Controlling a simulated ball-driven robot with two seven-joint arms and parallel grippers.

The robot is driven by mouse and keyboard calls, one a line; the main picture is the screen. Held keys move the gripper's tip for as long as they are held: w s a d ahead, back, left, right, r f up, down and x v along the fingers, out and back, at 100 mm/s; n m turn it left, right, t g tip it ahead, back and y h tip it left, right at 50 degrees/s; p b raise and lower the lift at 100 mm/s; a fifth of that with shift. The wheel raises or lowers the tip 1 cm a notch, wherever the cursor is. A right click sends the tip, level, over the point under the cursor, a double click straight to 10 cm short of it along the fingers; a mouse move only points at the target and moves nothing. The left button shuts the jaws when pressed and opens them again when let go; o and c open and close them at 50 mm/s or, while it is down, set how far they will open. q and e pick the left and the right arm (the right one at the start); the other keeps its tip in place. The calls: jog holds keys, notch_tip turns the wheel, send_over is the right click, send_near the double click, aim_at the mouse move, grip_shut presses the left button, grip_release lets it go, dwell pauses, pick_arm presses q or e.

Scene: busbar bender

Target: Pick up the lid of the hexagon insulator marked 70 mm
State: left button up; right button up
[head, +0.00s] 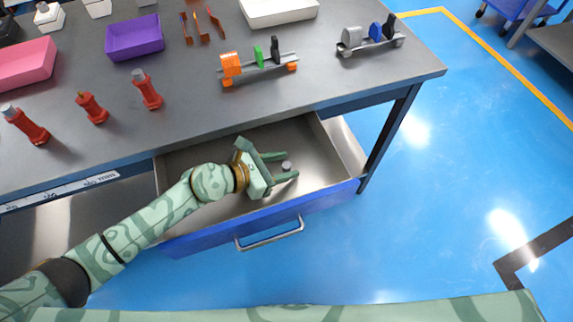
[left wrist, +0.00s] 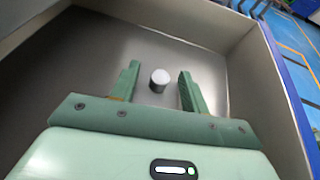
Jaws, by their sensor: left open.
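My left gripper (head: 290,165) is open inside the drawer, with its fingers pointing right. A small grey cylinder with a pale top (head: 286,166), possibly a lid, stands upright between the fingers. In the left wrist view, the cylinder (left wrist: 160,80) sits between the two fingertips (left wrist: 160,72) with a gap on each side. Three red insulators stand on the table: one with a grey top (head: 26,125), one with a narrow red top (head: 91,107), and one with a grey top (head: 146,89). No 70 mm marking is readable. My right gripper is out of view.
The drawer (head: 340,150) is pulled out below the table (head: 200,110), and its walls surround my left gripper. The table holds a purple tray (head: 135,37), a pink tray (head: 25,64), an orange-ended rack (head: 258,69) and a grey rack (head: 370,41). The drawer floor around the cylinder is otherwise clear.

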pick_arm(q)
grip_shut()
jog(key=shift+r, duration=0.1)
